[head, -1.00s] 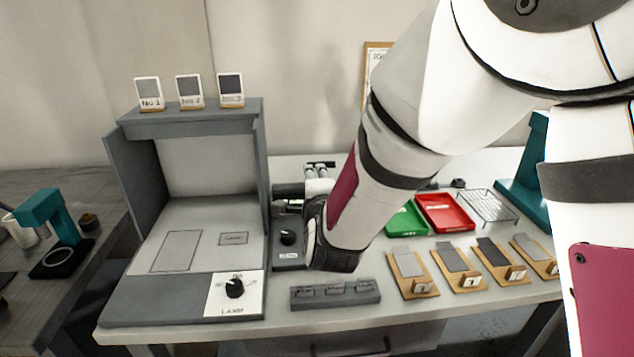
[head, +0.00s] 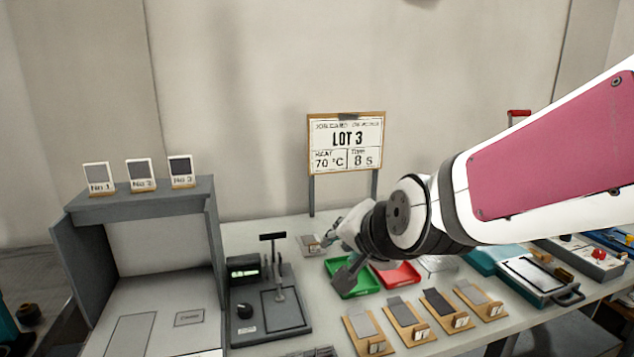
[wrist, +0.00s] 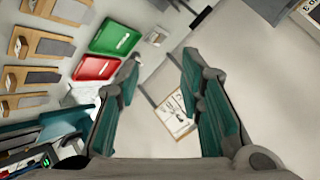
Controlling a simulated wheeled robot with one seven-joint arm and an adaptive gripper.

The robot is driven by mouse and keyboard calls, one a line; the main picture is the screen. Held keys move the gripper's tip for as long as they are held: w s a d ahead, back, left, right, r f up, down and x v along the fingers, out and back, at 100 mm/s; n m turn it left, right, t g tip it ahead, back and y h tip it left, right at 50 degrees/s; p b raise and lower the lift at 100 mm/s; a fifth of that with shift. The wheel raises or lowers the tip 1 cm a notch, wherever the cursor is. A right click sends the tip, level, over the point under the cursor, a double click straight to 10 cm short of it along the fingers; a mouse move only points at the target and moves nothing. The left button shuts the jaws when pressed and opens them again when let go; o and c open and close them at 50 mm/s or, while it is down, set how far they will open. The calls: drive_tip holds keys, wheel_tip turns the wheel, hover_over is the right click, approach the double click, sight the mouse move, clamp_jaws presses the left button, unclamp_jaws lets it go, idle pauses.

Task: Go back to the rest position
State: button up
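My gripper (head: 345,252) is raised above the back of the table, near the green tray (head: 353,281) and the red tray (head: 397,274) in the head view. In the wrist view my gripper (wrist: 160,95) has its two teal-padded fingers spread wide, with nothing between them but the background. My forearm crosses the right side of the head view.
A grey booth (head: 68,262) with sample cards on top stands at left. A black press-like device (head: 268,305) is beside it. A LOT 3 sign (head: 346,145) stands behind. Several wooden sample holders (head: 407,322) line the front. A teal-and-white machine (head: 535,280) is at right.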

drive_tip(key=s+d+r+n+g+h+p, duration=0.1)
drive_tip(key=s+d+n+g, duration=0.1)
drive_tip(key=s+d, duration=0.3)
drive_tip(key=s+d+r+n+g+h+p, duration=0.1)
drive_tip(key=s+d, duration=0.4)
drive_tip(key=s, duration=0.7)
drive_tip(key=s+d+r+n+g+h+p, duration=0.1)
drive_tip(key=s+d+r+n+g+p, duration=0.1)
drive_tip(key=s+d, duration=0.3)
drive_tip(key=s+n, duration=0.1)
drive_tip(key=s, duration=0.3)
drive_tip(key=shift+s+r+n+g+p, duration=0.2)
drive_tip(key=shift+s+n+g+p, duration=0.1)
drive_tip(key=shift+p, duration=0.1)
